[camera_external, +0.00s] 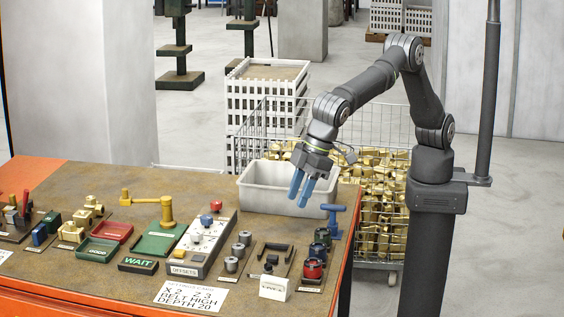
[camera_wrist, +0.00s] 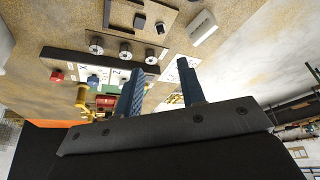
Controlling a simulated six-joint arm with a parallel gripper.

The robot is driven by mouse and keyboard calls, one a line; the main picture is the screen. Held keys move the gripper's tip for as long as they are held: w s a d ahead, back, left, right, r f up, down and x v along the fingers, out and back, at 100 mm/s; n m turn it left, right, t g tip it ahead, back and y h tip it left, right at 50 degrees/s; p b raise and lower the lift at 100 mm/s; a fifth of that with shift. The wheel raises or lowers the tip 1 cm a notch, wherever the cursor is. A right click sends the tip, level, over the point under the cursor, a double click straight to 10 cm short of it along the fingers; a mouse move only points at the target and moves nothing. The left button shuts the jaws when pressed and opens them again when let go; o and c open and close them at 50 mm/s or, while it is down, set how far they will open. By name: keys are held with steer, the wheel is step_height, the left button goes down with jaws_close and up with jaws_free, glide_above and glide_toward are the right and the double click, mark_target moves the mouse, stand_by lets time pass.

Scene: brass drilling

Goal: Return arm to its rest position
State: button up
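My arm rises from its dark column at the right and bends over toward the table. My gripper (camera_external: 301,190) hangs above the right rear part of the table, in front of the white bin (camera_external: 268,206), with its blue fingers pointing down. In the wrist view my gripper (camera_wrist: 160,85) shows its two fingers apart with nothing between them. The fingers look clear of the tabletop, though their exact height over the bin's edge is hard to tell.
The table (camera_external: 60,262) carries a grey control box (camera_external: 203,243), a green tray (camera_external: 160,240), a red tray (camera_external: 111,231), a blue-handled tool (camera_external: 334,218) and several small parts. A wire cage of brass pieces (camera_external: 380,200) stands behind, close to my column. A white card (camera_external: 190,296) lies at the front.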

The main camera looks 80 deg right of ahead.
mark_target(273, 272)
stand_by(0.3)
steer(key=x, duration=1.7)
steer(key=shift+w+f, duration=0.1)
steer(key=shift+f, duration=0.1)
steer(key=v, duration=1.8)
steer(key=x, duration=1.8)
steer(key=shift+f, duration=0.1)
steer(key=n, duration=0.1)
steer(key=n+g+y, duration=0.1)
steer(key=n, duration=0.3)
steer(key=shift+w+d+g, duration=0.25)
steer(key=shift+w+g, duration=0.05)
steer(key=n, duration=0.2)
steer(key=n+g, duration=0.2)
steer(key=n, duration=0.1)
steer(key=shift+w+n+y, duration=0.3)
steer(key=shift+w, duration=0.05)
steer(key=shift+v, duration=2)
